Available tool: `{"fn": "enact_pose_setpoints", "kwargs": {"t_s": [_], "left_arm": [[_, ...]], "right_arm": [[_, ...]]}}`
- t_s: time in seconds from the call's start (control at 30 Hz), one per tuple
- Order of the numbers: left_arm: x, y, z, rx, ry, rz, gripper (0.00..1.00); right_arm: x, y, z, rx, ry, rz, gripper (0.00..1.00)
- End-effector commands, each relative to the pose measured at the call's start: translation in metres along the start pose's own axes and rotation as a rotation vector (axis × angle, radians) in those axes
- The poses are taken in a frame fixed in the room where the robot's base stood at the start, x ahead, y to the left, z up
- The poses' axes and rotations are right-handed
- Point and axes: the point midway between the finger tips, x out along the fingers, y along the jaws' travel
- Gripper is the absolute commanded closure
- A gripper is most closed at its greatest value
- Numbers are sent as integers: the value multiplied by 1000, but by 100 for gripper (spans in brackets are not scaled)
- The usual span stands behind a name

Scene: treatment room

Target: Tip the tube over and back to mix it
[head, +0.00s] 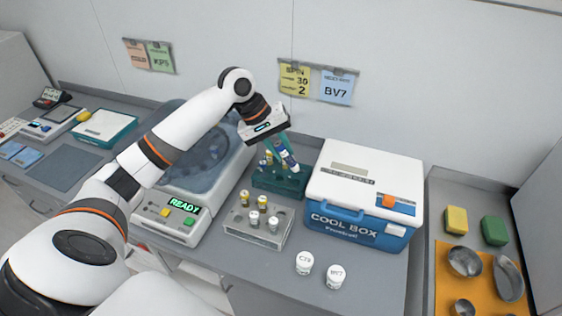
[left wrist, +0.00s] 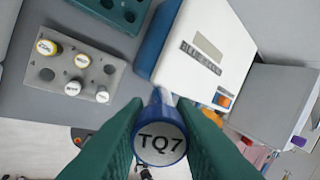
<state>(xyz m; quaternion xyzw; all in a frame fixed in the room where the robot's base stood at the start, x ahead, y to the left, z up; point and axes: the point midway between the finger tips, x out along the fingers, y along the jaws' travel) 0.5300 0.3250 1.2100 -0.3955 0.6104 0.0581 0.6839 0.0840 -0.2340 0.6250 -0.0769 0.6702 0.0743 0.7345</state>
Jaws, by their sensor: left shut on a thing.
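The tube (head: 288,158) hangs tilted in my left gripper (head: 281,147), just above the dark green rack (head: 290,187). In the left wrist view its blue-rimmed cap (left wrist: 161,140) faces the camera and reads TQ7. The green fingers of my left gripper (left wrist: 160,150) are shut on it from both sides. Most of the tube's body is hidden behind the cap in that view. My right gripper is in neither view.
The cool box (head: 362,165) stands right of the green rack. A centrifuge (head: 170,222) showing READY stands left. A grey rack (head: 240,231) with several capped tubes is in front. Two white-lidded jars, one at the bench front (head: 304,262), stand near the edge.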

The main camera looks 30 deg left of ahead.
Motion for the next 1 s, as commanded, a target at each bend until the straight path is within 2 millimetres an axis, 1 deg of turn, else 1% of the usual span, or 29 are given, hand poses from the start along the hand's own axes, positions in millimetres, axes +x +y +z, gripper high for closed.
{"fn": "enact_pose_setpoints", "kwargs": {"t_s": [0.03, 0.17, 0.27, 0.4, 0.53, 0.6, 0.67, 0.9, 0.97, 1.0], "left_arm": [[8, 7, 0, -7, 13, -78, 98], [11, 7, 0, -7, 42, -310, 98], [14, 8, 0, -7, 66, -504, 98], [14, 6, 1, -5, 96, -753, 98], [9, 5, 1, -2, 114, -923, 98], [6, 3, 0, -1, 121, -973, 98], [4, 2, 0, 0, 124, -997, 98], [0, 0, 0, 0, 126, -1002, 98], [-2, -1, 0, 1, 124, -993, 98], [-4, -2, 0, 1, 122, -975, 98]], "right_arm": [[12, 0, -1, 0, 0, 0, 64], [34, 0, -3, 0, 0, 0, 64], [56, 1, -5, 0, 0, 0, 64], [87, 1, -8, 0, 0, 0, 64], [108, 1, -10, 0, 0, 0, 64], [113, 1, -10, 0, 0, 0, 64], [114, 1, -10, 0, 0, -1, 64], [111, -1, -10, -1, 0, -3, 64], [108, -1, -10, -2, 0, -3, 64], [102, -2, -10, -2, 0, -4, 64]]}}
